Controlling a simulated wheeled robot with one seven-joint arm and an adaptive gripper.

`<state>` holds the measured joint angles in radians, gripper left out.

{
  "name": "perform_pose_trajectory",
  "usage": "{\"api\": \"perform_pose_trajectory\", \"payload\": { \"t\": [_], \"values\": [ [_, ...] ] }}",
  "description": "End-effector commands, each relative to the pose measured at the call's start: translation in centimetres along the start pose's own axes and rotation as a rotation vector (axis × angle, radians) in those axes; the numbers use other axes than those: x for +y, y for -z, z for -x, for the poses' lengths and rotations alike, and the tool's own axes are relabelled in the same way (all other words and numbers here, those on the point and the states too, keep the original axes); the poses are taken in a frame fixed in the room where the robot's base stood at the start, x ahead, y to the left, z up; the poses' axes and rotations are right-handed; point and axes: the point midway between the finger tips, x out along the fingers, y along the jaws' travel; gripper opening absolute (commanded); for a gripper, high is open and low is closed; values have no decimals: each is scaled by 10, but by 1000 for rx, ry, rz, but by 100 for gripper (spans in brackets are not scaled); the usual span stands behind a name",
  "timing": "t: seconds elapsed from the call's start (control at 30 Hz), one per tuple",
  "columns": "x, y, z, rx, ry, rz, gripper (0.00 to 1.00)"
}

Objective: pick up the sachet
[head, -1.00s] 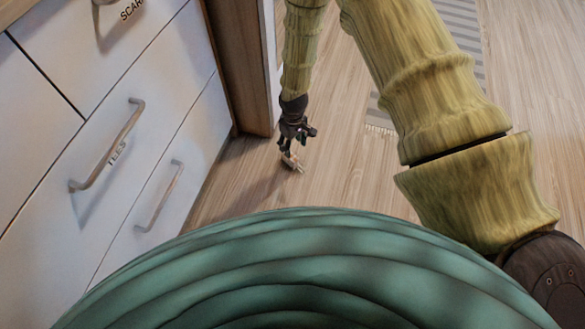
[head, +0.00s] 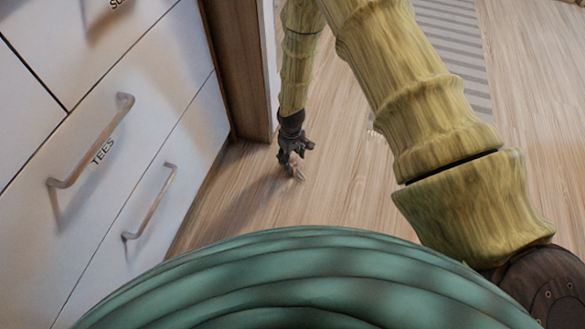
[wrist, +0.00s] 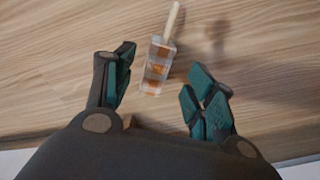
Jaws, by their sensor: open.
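The sachet (wrist: 156,70) looks like a small clear packet with orange patches, lying on the wooden floor in the wrist view. A pale stick (wrist: 173,20) meets or overlaps its far end; I cannot tell whether they are joined. My gripper (wrist: 160,82) is open, with its teal-padded fingers to the left and right of the sachet in the picture and gaps on both sides. In the head view, my gripper (head: 291,158) hangs down low over the floor. A small pale shape (head: 296,173) shows at its fingertips, too small to make out clearly.
A white drawer unit (head: 120,190) with metal handles stands at the left, one drawer labelled TEES. A brown wooden post (head: 238,70) stands close behind my gripper. A grey striped rug (head: 455,50) lies at the back right. The wooden floor (head: 345,190) around my gripper is otherwise clear.

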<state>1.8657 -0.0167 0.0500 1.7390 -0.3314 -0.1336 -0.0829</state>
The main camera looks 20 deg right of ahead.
Motion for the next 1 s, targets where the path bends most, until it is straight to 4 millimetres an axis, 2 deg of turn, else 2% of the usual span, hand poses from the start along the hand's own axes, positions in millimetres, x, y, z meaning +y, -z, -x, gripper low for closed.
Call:
{"api": "perform_pose_trajectory", "payload": {
  "t": [0.4,0.73,1.0],
  "values": [
    [2,-2,-45,-1,0,1,55],
    [2,-2,-48,0,0,0,55],
    [1,-2,-48,0,0,0,6]
  ]
}}
